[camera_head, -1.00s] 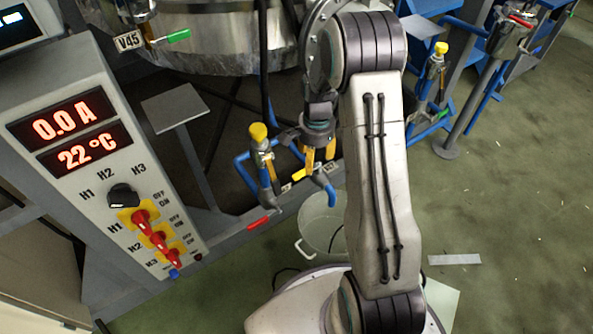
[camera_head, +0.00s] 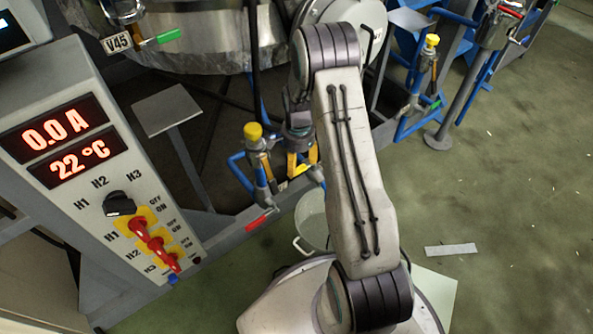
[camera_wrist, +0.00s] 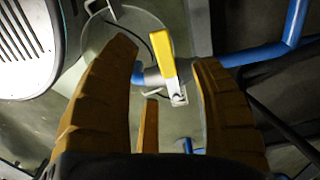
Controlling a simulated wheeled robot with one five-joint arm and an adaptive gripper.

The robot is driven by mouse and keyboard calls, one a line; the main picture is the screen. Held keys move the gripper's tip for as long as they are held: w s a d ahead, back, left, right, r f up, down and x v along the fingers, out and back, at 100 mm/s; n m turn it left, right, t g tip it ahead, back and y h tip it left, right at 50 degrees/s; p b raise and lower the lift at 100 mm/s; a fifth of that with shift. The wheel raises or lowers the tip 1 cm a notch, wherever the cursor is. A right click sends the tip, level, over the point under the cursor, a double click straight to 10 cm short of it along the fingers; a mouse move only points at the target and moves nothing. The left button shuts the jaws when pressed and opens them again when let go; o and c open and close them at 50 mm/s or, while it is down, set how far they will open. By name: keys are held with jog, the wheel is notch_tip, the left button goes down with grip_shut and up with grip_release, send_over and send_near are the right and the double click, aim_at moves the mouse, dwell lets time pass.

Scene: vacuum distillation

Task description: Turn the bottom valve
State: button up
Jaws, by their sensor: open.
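A valve with a yellow lever (camera_wrist: 163,55) sits on a blue pipe (camera_wrist: 262,54) in the wrist view. The lever stands in the gap between my orange fingers, near their tips, and I see no finger closed on it. My gripper (camera_head: 302,162) is open, with its fingers pointing down beside the blue pipework in the head view. There the fingers and the yellow lever overlap, so the lever is hard to make out. Whether any finger touches the lever is unclear.
A pipe with a yellow knob (camera_head: 253,132) and a red handle (camera_head: 260,221) stand just left of my gripper. A clear bucket (camera_head: 312,222) is on the floor below. The control panel (camera_head: 70,105) fills the left. Open green floor (camera_head: 500,200) lies right.

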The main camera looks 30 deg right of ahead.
aim_at(298, 172)
jog(key=shift+f+b, duration=0.8)
jog(key=shift+f, duration=1.55)
jog(key=shift+o, duration=0.2)
grip_shut()
